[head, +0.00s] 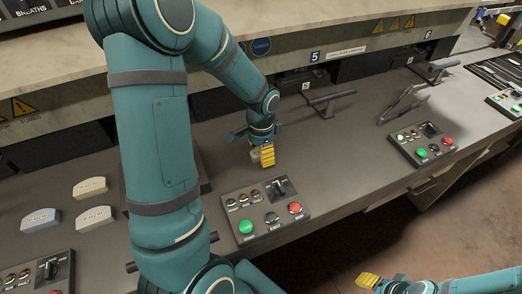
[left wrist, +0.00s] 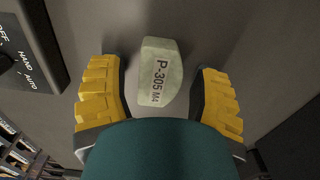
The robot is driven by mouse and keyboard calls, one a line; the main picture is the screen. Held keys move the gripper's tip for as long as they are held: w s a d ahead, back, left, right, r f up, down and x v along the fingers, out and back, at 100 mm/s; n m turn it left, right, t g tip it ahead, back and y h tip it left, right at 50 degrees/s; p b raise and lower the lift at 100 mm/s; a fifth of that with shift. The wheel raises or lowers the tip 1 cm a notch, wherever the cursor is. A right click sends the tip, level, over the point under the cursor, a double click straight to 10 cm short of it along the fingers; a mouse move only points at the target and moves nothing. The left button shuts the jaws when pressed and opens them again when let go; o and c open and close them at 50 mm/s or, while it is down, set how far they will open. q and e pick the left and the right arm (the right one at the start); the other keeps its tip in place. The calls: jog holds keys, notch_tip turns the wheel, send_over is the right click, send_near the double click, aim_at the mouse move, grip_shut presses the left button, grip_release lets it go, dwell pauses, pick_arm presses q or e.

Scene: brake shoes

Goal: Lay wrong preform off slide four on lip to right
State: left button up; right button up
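A pale grey-green preform (left wrist: 158,85) marked "P-305 M4" lies on the grey surface in the left wrist view. My left gripper (left wrist: 160,70) is open, with one yellow finger on each side of it and a visible gap on both sides. In the head view my left gripper (head: 264,156) points down at the bench, behind a control panel; a small pale part of the preform (head: 255,156) shows beside the fingers. My right gripper (head: 368,281) is low at the bottom right, away from the bench; its opening is unclear. Slide four's number is not visible.
Three preforms, one cream (head: 91,187), one bluish (head: 40,218) and one pale grey (head: 95,217), lie on the bench at left. A control panel (head: 266,209) with buttons stands in front of my left gripper. A bar handle (head: 331,99) is right of it. Bare bench lies between them.

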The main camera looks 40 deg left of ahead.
pick_arm(q)
jog(key=shift+r, duration=0.15)
jog(key=shift+r, duration=0.3)
notch_tip(320, 180, up, 12)
jog(key=p, duration=0.2)
jog(key=shift+f+p, duration=0.25)
jog(key=shift+p, duration=0.15)
